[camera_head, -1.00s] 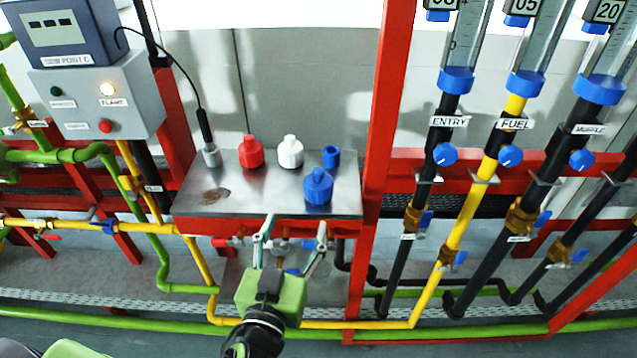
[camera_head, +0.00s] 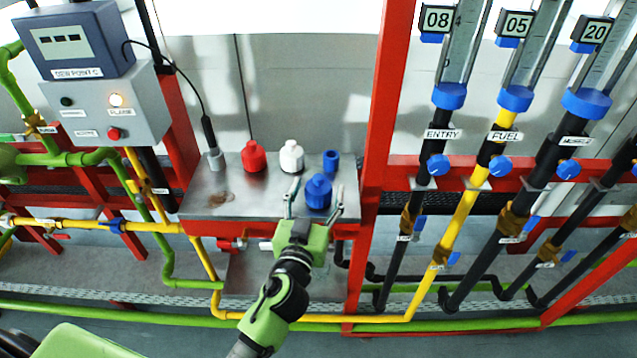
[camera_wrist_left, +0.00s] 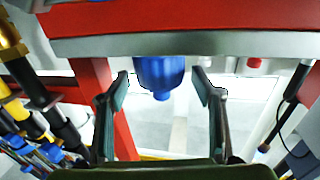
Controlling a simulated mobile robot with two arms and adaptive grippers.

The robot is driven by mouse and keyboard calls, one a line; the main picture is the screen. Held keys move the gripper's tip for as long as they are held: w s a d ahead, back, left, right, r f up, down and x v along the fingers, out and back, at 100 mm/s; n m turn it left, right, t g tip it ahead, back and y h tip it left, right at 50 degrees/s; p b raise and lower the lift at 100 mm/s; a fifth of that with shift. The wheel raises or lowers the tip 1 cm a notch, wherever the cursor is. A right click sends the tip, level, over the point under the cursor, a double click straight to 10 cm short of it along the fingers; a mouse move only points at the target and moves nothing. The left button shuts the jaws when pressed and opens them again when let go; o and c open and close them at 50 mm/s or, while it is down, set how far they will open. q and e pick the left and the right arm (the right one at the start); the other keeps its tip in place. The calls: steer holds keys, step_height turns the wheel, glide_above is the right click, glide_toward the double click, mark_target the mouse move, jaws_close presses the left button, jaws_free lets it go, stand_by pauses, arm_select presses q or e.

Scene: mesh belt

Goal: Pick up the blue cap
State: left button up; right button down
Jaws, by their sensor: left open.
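The blue cap (camera_head: 318,192) stands upright near the front right of a metal shelf (camera_head: 243,203). It has a wide ribbed body and a narrower top. In the left wrist view the picture is upside down, and the blue cap (camera_wrist_left: 160,72) hangs from the shelf edge between the two fingertips. My left gripper (camera_head: 316,198) is open, with one finger on each side of the cap. In the left wrist view the gripper (camera_wrist_left: 160,84) shows clear gaps on both sides of the cap. I see no contact. My right gripper is not in view.
A red cap (camera_head: 253,157), a white cap (camera_head: 291,157) and a smaller blue piece (camera_head: 331,160) stand behind on the shelf. A grey probe (camera_head: 215,158) stands at its left. A red post (camera_head: 377,150) rises just right of the shelf.

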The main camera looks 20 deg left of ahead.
arm_select(q)
steer(key=shift+w+a, duration=0.1)
steer(key=shift+w, duration=0.9)
steer(key=shift+s, duration=0.1)
steer(key=shift+c, duration=0.4)
steer(key=c, duration=1.2)
steer(key=shift+o, duration=0.2)
